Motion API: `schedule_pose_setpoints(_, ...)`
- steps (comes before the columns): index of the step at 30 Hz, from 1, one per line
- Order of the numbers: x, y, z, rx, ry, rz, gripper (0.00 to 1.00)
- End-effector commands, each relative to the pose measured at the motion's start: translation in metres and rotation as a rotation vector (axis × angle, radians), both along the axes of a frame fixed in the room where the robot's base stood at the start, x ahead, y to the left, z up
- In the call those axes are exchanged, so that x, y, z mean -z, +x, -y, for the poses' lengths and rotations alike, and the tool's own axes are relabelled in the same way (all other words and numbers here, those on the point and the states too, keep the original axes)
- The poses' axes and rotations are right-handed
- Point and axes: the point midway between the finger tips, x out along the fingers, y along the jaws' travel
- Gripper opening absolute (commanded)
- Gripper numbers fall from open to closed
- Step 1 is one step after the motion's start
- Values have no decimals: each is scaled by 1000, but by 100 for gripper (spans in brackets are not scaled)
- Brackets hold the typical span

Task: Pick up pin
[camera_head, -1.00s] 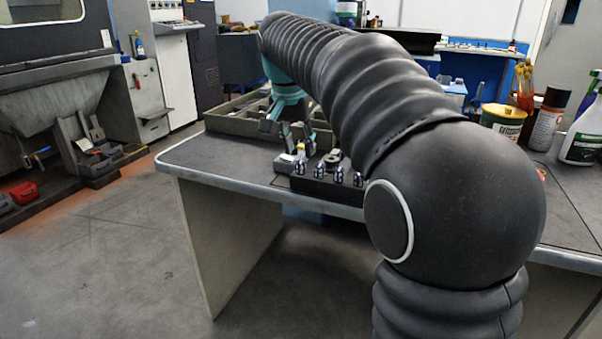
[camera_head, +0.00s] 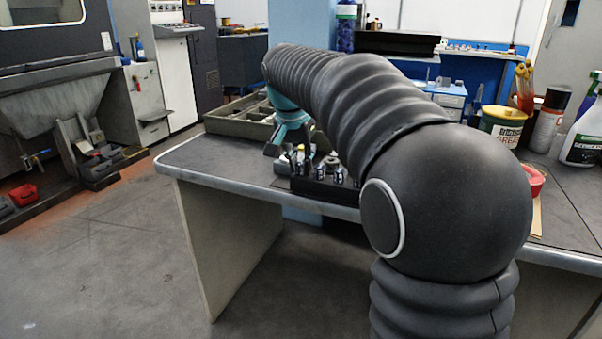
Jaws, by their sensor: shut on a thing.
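The black block (camera_head: 322,190) stands near the front edge of the grey bench, with several shiny metal pins (camera_head: 338,174) upright in it. My gripper (camera_head: 298,159) is below the teal wrist, low over the left part of the block. It is shut on a pin, but the fingers and the held pin are small and dark here. I cannot tell whether that pin is still seated in the block. My black sleeved arm hides the right end of the block.
A grey-green divided tray (camera_head: 228,125) lies behind the block. On the right are a grease tub (camera_head: 503,128), a dark spray can (camera_head: 549,118), a white bottle (camera_head: 583,145) and a red round item (camera_head: 534,178). The bench's left part (camera_head: 200,155) is clear.

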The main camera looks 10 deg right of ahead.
Motion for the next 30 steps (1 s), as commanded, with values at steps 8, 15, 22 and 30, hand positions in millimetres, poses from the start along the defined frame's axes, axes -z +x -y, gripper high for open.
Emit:
schedule_pose_setpoints(8,-3,0,0,0,0,0,0)
schedule_pose_setpoints(15,-27,1,0,0,1,3,0)
schedule_pose_setpoints(22,-54,1,23,4,-1,2,0)
schedule_pose_setpoints(30,-83,1,71,5,0,1,0)
